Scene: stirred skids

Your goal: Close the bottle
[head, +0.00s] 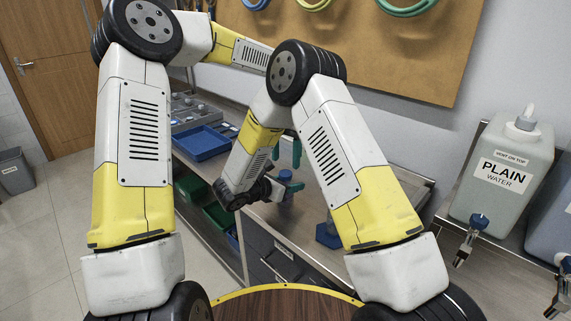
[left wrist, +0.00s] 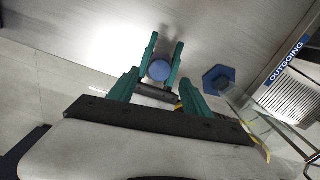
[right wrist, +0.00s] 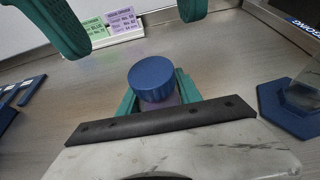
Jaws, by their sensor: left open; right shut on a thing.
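The bottle (head: 286,198) stands on the bench with a round blue cap (right wrist: 152,76) on top of it. The cap also shows from above in the left wrist view (left wrist: 160,70). A purplish part of the bottle shows under the cap in the right wrist view; I cannot tell how tight the cap sits. My right gripper (right wrist: 157,95) is shut on the bottle below the cap, with a green finger on each side. My left gripper (head: 287,158) is open and empty above the cap. Its green fingers hang apart at the top of the right wrist view.
A blue hexagonal base (right wrist: 288,110) with a clear cylinder stands right of the bottle. Small label cards (right wrist: 108,32) stand behind it. Blue trays (head: 203,143) lie farther left on the bench. A large water container (head: 500,175) stands at the right.

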